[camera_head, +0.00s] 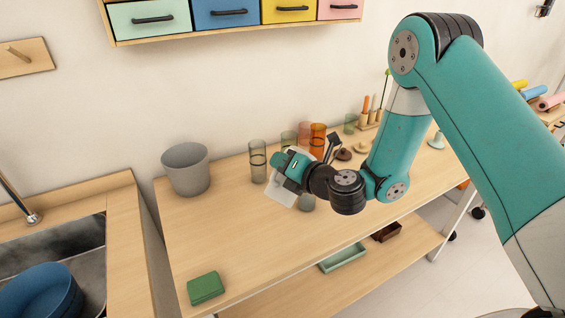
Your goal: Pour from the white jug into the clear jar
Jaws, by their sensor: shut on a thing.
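My gripper (287,165) is shut on the white jug (279,193), above the middle of the wooden table. The jug looks tilted, and the gripper and wrist cover part of it. A see-through grey-green glass vessel (258,162) stands upright just left of the gripper, apart from the jug. A small greyish vessel (307,204) shows partly below my wrist, close to the jug. I cannot tell for certain which of these is the clear jar. Whether anything flows from the jug cannot be seen.
Green, pink and orange glasses (318,141) stand behind the gripper. A grey bucket (187,172) is at the table's back left, and a green box (206,288) at the front left. The table (235,235) is clear between them. Drawers (228,13) hang above.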

